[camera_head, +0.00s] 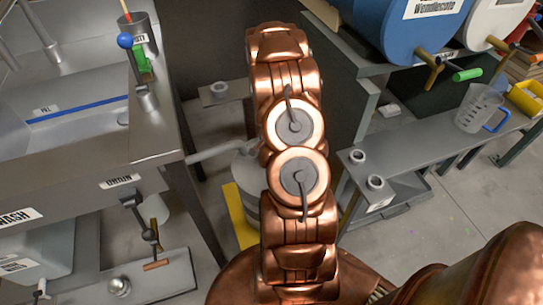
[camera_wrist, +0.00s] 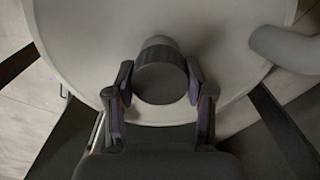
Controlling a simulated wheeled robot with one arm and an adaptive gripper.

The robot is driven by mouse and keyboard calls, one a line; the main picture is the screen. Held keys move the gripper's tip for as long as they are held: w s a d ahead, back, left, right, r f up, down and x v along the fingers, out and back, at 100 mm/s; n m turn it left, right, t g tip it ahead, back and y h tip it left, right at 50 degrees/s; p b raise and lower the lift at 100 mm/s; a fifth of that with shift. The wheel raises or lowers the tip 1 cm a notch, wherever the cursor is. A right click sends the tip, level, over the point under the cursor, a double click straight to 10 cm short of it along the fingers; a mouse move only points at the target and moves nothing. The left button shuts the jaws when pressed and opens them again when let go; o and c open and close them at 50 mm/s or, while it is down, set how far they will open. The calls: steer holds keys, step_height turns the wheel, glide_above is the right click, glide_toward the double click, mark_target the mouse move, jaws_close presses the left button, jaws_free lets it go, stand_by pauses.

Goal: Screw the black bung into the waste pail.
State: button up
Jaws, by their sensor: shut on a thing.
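In the wrist view, my gripper (camera_wrist: 160,95) has its two fingers on either side of the dark round bung (camera_wrist: 160,83) and is shut on it. The bung is over the pale round top of the waste pail (camera_wrist: 90,35), near its rim. How deep the bung sits, and whether it is threaded in, I cannot tell. In the head view the grey pail (camera_head: 245,175) is partly hidden behind my copper arm. My gripper and the bung are hidden there.
A grey pipe (camera_wrist: 285,48) reaches over the pail top. A yellow piece (camera_head: 240,215) is at the pail's foot. The steel sink bench (camera_head: 155,125) is on the left. A grey bench with a clear jug (camera_head: 478,108) and a blue drum (camera_head: 405,30) are on the right.

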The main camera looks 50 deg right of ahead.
steer(key=m+p, duration=0.1)
steer(key=m, duration=0.5)
steer(key=shift+s, duration=0.1)
steer(key=m+p, duration=0.1)
steer(key=m, duration=0.4)
steer(key=o, duration=1.3)
steer(key=shift+m, duration=0.3)
steer(key=shift+c, duration=0.2)
step_height(320, 180, up, 12)
